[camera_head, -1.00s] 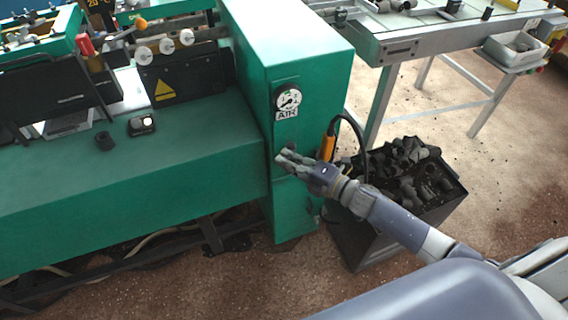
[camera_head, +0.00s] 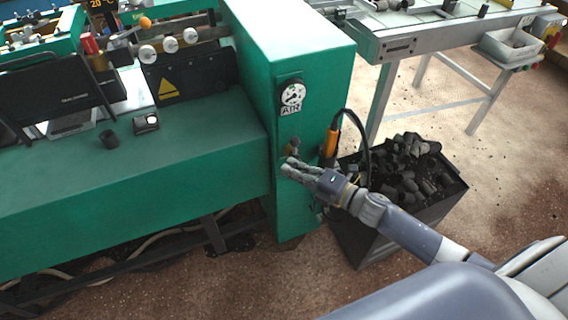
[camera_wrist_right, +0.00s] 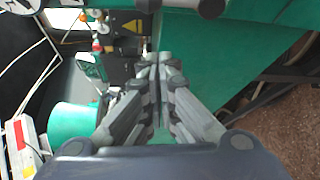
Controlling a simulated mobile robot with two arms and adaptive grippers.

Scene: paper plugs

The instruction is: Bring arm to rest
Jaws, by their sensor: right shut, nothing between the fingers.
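My right gripper (camera_head: 290,167) is shut and empty. In the head view it is in front of the green machine cabinet (camera_head: 300,60), below the round AIR gauge (camera_head: 292,95) and close to a small brownish knob (camera_head: 292,147). I cannot tell whether it touches the cabinet. In the right wrist view the fingers of my right gripper (camera_wrist_right: 158,65) meet at their tips, with nothing between them. My left gripper is not in view.
A dark bin (camera_head: 372,245) full of black plugs stands beside the cabinet, under my right forearm. An orange-handled tool (camera_head: 331,142) with a black hose hangs at the cabinet's side. A metal table (camera_head: 440,35) stands at the back right. Floor at right is clear.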

